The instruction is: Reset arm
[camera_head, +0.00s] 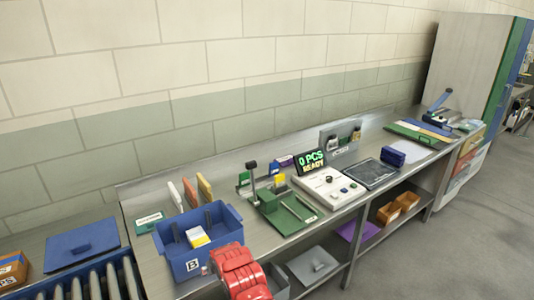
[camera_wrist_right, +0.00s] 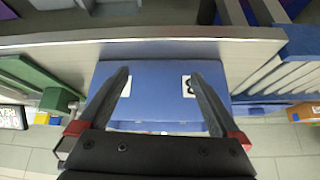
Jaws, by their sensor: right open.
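My right gripper (camera_wrist_right: 157,75) is open and empty in the right wrist view, with its two dark fingers spread apart. A blue bin (camera_wrist_right: 160,92) with a white label lies beyond the fingers; I cannot tell how far off it is. In the head view the blue bin (camera_head: 184,265), marked B, stands on the near left part of the bench, with a white and yellow item (camera_head: 197,237) inside. A red ribbed shape covers the bench edge beside the bin; I cannot tell what it is. My left gripper is not in view.
The metal bench (camera_head: 150,282) runs along a tiled wall. Beside the bin are a green tray fixture (camera_head: 290,213), a white device (camera_head: 322,188), a display (camera_head: 310,162) and a dark tray (camera_head: 371,174). A roller conveyor (camera_head: 85,285) is at left. The floor at right is clear.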

